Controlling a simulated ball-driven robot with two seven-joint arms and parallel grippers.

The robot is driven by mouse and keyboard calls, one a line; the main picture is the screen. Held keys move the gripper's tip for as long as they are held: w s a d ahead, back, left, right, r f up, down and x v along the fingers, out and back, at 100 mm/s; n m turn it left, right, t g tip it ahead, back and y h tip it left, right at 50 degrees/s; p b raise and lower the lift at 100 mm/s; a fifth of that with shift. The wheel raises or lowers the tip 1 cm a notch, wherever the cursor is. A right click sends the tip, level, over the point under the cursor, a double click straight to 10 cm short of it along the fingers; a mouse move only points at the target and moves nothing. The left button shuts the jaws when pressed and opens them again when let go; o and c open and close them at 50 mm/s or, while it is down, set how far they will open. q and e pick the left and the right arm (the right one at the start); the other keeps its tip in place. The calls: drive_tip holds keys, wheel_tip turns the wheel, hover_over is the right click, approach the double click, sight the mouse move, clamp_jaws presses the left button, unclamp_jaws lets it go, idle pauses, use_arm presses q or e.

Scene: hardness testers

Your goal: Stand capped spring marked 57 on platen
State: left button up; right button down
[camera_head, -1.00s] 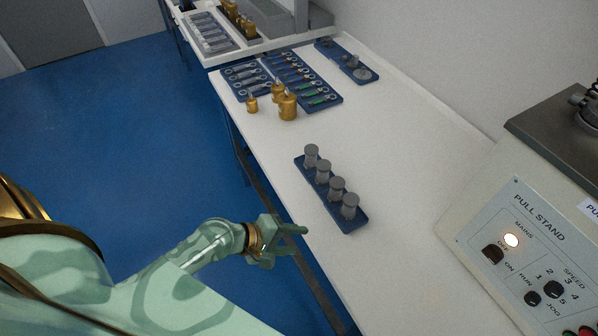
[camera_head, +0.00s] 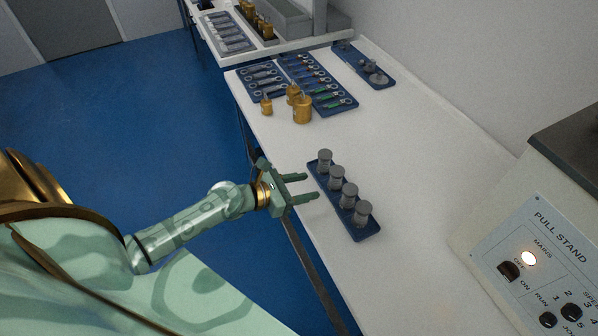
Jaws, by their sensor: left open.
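Several grey capped springs stand upright in a row on a blue tray (camera_head: 371,235) on the white bench. From far to near I see the farthest capped spring (camera_head: 325,159), a second capped spring (camera_head: 336,177), a third capped spring (camera_head: 348,195) and the nearest capped spring (camera_head: 363,213). Their markings are too small to read, so I cannot tell which is 57. My left gripper (camera_head: 311,187) is open and empty, its fingers pointing right at the tray's left side, apart from the springs. No platen can be made out. My right gripper is not in view.
The pull stand (camera_head: 545,240) stands at the right. Brass weights (camera_head: 302,110) stand farther back, beside blue trays of small parts (camera_head: 328,92). Another blue tray (camera_head: 364,66) lies at the back. The bench right of the springs is clear.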

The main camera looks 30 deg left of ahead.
sight(330, 182)
use_arm(q)
drive_tip(key=shift+b+x, duration=0.35)
drive_tip(key=shift+x, duration=1.85)
drive_tip(key=shift+b+x, duration=0.4)
drive_tip(key=shift+x, duration=2.2)
drive_tip(key=shift+d, duration=0.1)
drive_tip(key=shift+s, duration=0.1)
drive_tip(key=c, duration=1)
wheel_tip(330, 182, up, 7)
drive_tip(key=p, duration=0.6)
drive_tip(key=shift+r, duration=0.1)
